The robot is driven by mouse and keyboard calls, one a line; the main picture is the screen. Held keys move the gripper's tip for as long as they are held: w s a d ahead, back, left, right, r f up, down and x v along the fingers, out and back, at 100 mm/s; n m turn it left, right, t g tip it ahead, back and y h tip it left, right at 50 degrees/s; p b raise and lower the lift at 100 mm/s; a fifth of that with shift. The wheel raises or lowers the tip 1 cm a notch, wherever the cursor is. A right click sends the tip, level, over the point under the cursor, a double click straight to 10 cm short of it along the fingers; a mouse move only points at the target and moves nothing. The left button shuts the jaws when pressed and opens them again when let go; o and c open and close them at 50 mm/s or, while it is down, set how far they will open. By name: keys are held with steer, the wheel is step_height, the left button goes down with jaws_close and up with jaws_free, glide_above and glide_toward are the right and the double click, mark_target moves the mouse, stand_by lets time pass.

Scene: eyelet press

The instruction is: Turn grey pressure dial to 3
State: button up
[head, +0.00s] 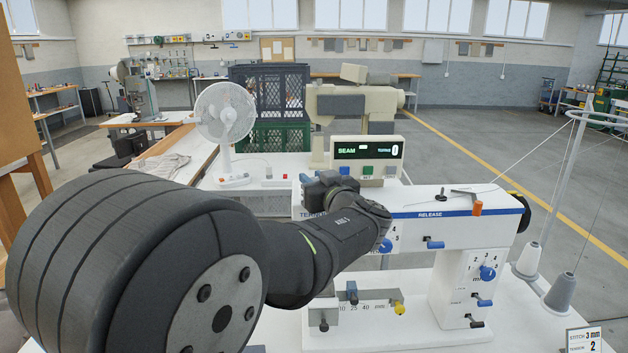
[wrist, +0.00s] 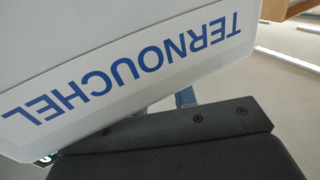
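A white sewing-type machine (head: 460,230) stands at centre right, with blue trim and the word RELEASE. I cannot make out a grey pressure dial in either view; my arm hides part of the machine's left end. A blue dial (head: 385,245) shows beside my arm, partly covered. Another blue dial (head: 487,272) with numbers around it is on the right column. The end of my arm (head: 325,190) is over the machine's left end. In the wrist view, my dark gripper (wrist: 185,145) fills the bottom, close to a white panel (wrist: 120,60) lettered TERNOUCHEL. Its fingertips are not clearly seen.
A display (head: 368,152) reading SEAM and 0 stands behind the machine. Blue levers (head: 435,244), an orange knob (head: 477,208), thread cones (head: 560,292) and a thread stand (head: 575,140) are around it. A white fan (head: 225,115) is at the back left.

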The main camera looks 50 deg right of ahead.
steer(key=shift+d+n+t+y, duration=0.1)
steer(key=shift+n+t+y, duration=0.4)
steer(key=shift+n+y, duration=1.7)
steer(key=shift+y, duration=1.2)
steer(key=o, duration=1)
steer(key=shift+c, duration=0.2)
steer(key=s, duration=1.7)
steer(key=shift+s, duration=0.2)
steer(key=shift+c, duration=0.3)
